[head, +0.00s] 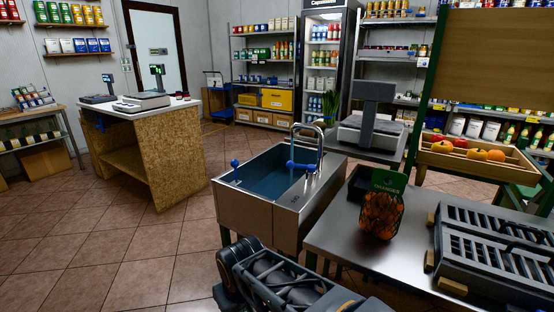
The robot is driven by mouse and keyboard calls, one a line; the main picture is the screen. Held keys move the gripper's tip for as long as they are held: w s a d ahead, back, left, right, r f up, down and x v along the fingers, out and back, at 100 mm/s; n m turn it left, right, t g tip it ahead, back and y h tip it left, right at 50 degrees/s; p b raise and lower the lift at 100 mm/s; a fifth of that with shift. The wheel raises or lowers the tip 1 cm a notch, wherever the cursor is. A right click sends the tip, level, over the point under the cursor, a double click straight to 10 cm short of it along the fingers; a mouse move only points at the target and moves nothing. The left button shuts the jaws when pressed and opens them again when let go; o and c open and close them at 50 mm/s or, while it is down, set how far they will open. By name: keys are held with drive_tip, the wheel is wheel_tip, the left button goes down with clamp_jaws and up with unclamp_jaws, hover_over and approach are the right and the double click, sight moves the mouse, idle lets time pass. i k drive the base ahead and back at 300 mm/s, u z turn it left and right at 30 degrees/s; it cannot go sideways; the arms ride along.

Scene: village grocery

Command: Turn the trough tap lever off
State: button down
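The trough (258,211) is a steel basin on legs, with blue water in it, ahead of me in the middle of the head view. A curved steel tap (319,132) rises at its far right side. A blue-ended lever (301,166) sits low at the tap, roughly level. Another blue knob (235,163) stands at the trough's left rim. Dark parts of my arm fill the bottom middle, near side of the trough and apart from the lever. My gripper's fingertips cannot be made out there.
A steel table (340,225) at right holds a net of oranges (381,214) and a dark slatted rack (490,250). A scale (372,130) stands behind the trough. A wooden counter (160,160) is at left. Tiled floor left of the trough is clear.

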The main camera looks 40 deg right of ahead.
sight(290, 164)
drive_tip(key=u, duration=0.3)
drive_tip(key=i, duration=1.45)
drive_tip(key=z, duration=0.8)
